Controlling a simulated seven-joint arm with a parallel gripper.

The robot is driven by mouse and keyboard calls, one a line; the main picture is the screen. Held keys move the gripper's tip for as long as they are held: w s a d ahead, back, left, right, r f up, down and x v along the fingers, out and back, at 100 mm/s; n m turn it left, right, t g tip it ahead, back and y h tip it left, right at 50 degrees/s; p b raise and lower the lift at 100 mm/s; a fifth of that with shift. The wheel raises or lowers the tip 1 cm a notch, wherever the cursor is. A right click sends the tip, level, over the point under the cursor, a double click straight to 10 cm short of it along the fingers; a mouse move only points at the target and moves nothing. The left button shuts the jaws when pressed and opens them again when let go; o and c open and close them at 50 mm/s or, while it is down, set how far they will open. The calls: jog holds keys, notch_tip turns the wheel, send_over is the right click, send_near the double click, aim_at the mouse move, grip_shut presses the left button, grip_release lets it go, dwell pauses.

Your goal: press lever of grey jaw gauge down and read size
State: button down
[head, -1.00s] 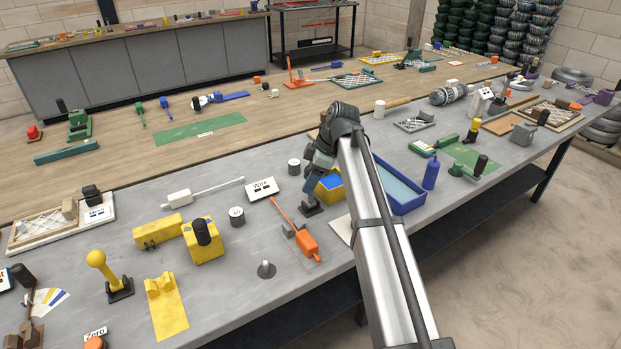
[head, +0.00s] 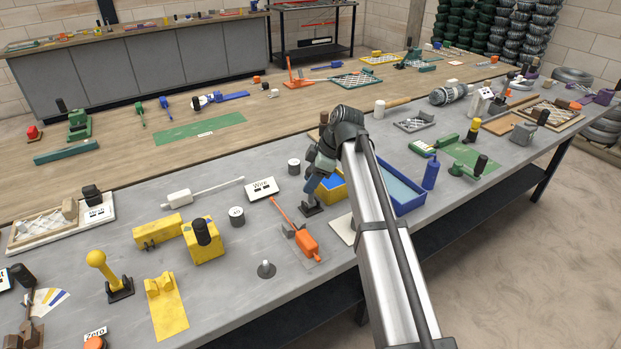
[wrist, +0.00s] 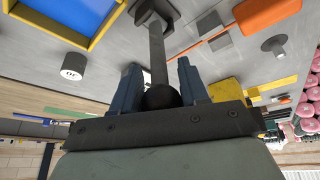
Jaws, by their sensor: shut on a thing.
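A grey lever shaft (wrist: 157,50) with a dark ball knob (wrist: 162,97) rises from a dark base (wrist: 150,10) in the wrist view. The dark base (head: 311,209) also shows in the head view, beside the yellow box. My gripper (wrist: 158,78) has its blue-grey fingers on either side of the knob and is shut on it. In the head view my gripper (head: 320,178) hangs over the base, and my arm hides part of the area behind it. I cannot make out the gauge's jaws or any size reading.
A yellow box with blue inside (head: 333,192) and a blue tray (head: 408,204) stand close to the right. An orange tool (head: 306,243) lies in front.

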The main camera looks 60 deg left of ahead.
jog(key=d+y, duration=0.2)
jog(key=d+f+y, duration=0.1)
jog(key=d+y, duration=0.1)
jog(key=d+f+n+y, duration=0.1)
jog(key=d+y, duration=0.1)
jog(key=y, duration=0.1)
jog(key=shift+d+f, duration=0.1)
jog(key=shift+f, duration=0.1)
jog(key=shift+d+f, duration=0.7)
jog(key=shift+f, duration=0.2)
jog(key=shift+w, duration=0.1)
jog(key=c, duration=0.7)
grip_release()
jog(key=v, duration=1.3)
jog(key=shift+w+d+r, duration=0.15)
jog(key=shift+w+d, duration=0.1)
jog(key=shift+w, duration=0.05)
